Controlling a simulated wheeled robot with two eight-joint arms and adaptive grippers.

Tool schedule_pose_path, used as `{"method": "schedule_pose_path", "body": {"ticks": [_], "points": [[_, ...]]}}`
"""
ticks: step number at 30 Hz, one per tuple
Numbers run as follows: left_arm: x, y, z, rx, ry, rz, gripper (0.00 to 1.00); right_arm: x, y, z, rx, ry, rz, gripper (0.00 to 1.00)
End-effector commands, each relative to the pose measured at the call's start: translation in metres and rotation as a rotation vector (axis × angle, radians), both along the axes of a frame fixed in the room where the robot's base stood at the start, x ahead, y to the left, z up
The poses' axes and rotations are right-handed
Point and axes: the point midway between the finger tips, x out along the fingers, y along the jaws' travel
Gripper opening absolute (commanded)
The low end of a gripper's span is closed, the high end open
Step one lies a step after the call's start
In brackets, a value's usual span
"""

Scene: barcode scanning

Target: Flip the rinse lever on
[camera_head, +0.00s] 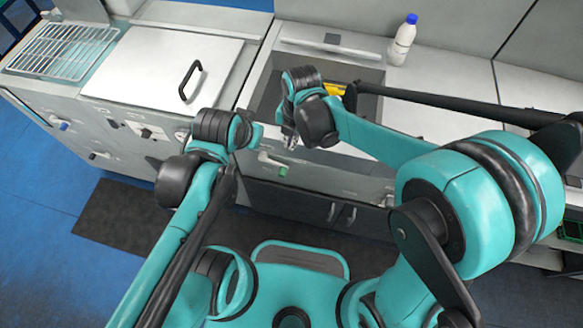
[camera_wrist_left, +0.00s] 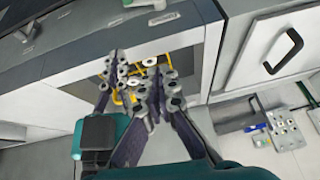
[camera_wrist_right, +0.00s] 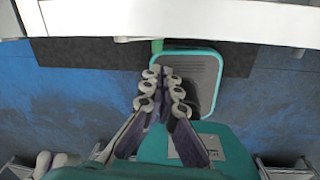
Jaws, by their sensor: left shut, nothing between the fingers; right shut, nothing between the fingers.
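A small green-handled lever (camera_head: 272,160) is on the front panel of the sink unit, and I take it for the rinse lever. My right gripper (camera_head: 291,141) is shut and empty, pointing down just above and to the right of the lever, apart from it in the picture. In the right wrist view its fingertips (camera_wrist_right: 163,90) have nothing between them; a bit of green (camera_wrist_right: 157,45) shows at the counter's edge. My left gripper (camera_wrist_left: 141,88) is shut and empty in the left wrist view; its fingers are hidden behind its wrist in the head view.
The sink unit (camera_head: 262,62) holds a yellow item (camera_head: 334,89), partly hidden by my right arm. A white bottle with a blue cap (camera_head: 402,40) stands at the back. Left are a black-handled lid (camera_head: 150,65) and a wire rack (camera_head: 62,50). A dark mat (camera_head: 120,215) lies on the floor.

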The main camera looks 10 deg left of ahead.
Motion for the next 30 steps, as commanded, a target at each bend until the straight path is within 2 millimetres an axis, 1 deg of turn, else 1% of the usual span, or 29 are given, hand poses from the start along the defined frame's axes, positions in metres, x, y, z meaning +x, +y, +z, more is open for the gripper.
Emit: {"method": "schedule_pose_path", "body": {"ticks": [1,3,6,17,20,23,26,30], "points": [[-0.003,0.004,0.0,-0.017,-0.013,0.037,0.0,-0.002,0.009,-0.006,-0.008,0.006,0.07,0.0],[-0.005,0.007,0.0,-0.037,-0.028,0.076,0.0,-0.004,0.015,-0.011,-0.016,0.013,0.146,0.0],[-0.007,0.01,0.001,-0.052,-0.04,0.105,0.0,-0.006,0.02,-0.016,-0.022,0.017,0.206,0.0],[-0.007,0.01,0.001,-0.056,-0.041,0.112,0.0,-0.006,0.021,-0.017,-0.023,0.018,0.219,0.0],[-0.007,0.01,-0.002,-0.055,-0.041,0.112,0.0,-0.006,0.021,-0.023,-0.022,0.018,0.218,0.0],[-0.007,0.01,-0.008,-0.055,-0.041,0.112,0.0,-0.006,0.022,-0.036,-0.023,0.017,0.218,0.0],[-0.007,0.01,-0.016,-0.055,-0.041,0.112,0.0,-0.006,0.024,-0.056,-0.023,0.017,0.218,0.0],[-0.007,0.01,-0.03,-0.055,-0.041,0.111,0.0,-0.005,0.026,-0.088,-0.023,0.017,0.218,0.0]]}}
